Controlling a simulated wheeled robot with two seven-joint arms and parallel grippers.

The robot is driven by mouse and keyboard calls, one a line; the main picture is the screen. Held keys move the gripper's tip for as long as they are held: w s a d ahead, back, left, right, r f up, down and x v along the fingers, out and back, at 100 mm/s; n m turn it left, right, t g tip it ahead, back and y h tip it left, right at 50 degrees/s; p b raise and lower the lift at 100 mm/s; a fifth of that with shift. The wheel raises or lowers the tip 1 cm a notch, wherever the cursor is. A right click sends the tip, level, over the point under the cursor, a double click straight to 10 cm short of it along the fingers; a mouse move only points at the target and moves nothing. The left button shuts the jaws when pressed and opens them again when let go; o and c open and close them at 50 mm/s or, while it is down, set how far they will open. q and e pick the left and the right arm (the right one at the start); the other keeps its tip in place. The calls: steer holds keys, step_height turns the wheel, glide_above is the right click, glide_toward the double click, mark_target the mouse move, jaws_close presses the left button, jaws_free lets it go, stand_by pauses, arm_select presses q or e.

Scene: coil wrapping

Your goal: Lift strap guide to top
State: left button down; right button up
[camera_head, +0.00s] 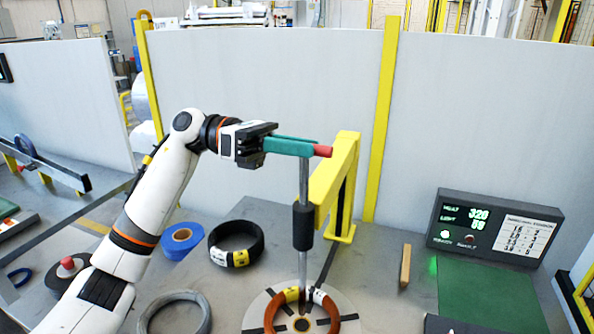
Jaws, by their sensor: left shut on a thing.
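My left gripper (310,147) comes in from the left with its teal fingers level, shut on the red grip (324,151) at the top of the strap guide. The fingers hide most of the grip; only its red end shows. The guide's grey rod (304,180) hangs upright below and passes through a black sleeve (303,226) beside the yellow post. The rod's lower end reaches down by the orange-brown coil (329,308), which lies on a round pale plate (353,311). The exact lower end is hard to make out. My right gripper is out of view.
The yellow post (346,190) stands just right of the rod. A black coil (258,246), blue roll (181,253) and grey wire coil (205,300) lie to the left. A wooden bar (405,265), green mat (487,292) and display box (493,228) are on the right.

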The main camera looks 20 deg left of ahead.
arm_select(q)
step_height(320, 180, up, 15)
steer(key=p, duration=0.5)
steer(key=shift+a+r, duration=0.1)
steer(key=shift+r, duration=0.1)
steer(key=c, duration=1.6)
jaws_free()
steer(key=shift+o, duration=1.2)
steer(key=shift+f, duration=0.15)
steer(key=a+b, duration=0.3)
steer(key=a, duration=0.9)
steer(key=shift+w, duration=0.2)
